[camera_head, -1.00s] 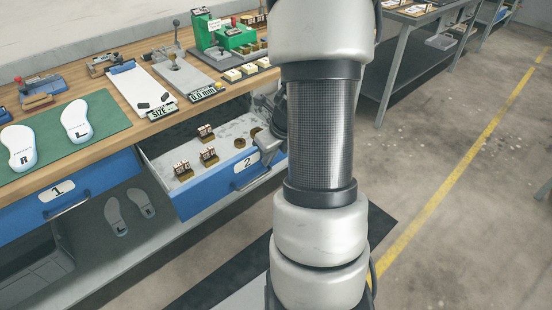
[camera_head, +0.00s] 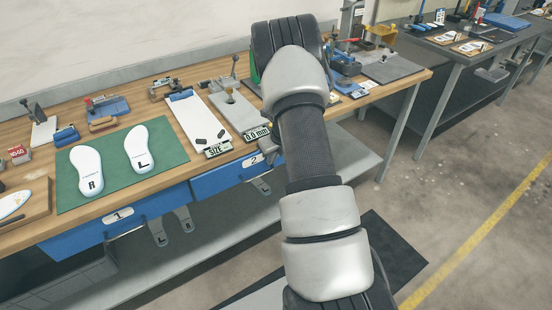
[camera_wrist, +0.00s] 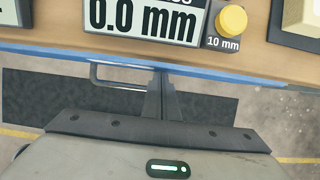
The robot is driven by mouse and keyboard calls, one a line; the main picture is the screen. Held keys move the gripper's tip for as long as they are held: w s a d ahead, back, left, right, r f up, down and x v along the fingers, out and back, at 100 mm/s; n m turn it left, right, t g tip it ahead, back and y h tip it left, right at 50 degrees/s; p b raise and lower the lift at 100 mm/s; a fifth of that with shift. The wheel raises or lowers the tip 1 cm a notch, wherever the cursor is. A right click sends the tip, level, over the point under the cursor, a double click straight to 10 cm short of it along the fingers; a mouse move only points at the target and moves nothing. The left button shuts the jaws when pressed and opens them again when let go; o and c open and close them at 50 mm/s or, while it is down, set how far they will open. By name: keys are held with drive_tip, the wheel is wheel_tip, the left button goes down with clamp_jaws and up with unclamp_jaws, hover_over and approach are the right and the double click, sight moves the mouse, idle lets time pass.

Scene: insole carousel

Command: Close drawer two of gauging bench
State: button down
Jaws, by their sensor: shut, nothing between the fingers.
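Drawer two (camera_head: 222,181) of the gauging bench has a blue front with a white label reading 2. In the head view its front sits in line under the wooden top's edge, and no drawer interior shows. The wrist view shows its front as a thin blue strip (camera_wrist: 215,67) along the bench edge, with its handle (camera_wrist: 118,80) below. My gripper (camera_wrist: 160,80) is shut and empty, its fingertips at the drawer front just right of the handle; I cannot tell if they touch. In the head view my arm hides part of the drawer's right side.
Drawer one (camera_head: 85,235) is at the left with its front under the bench top. A green mat (camera_head: 175,150) with white insoles and a white size board (camera_head: 200,122) lie on top. A lower shelf (camera_head: 215,235) runs underneath. Floor at the right is free.

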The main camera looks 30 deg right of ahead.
drive_tip(key=shift+w+a, duration=0.1)
drive_tip(key=shift+w, duration=0.65)
drive_tip(key=shift+w+r, duration=0.15)
drive_tip(key=shift+w, duration=0.15)
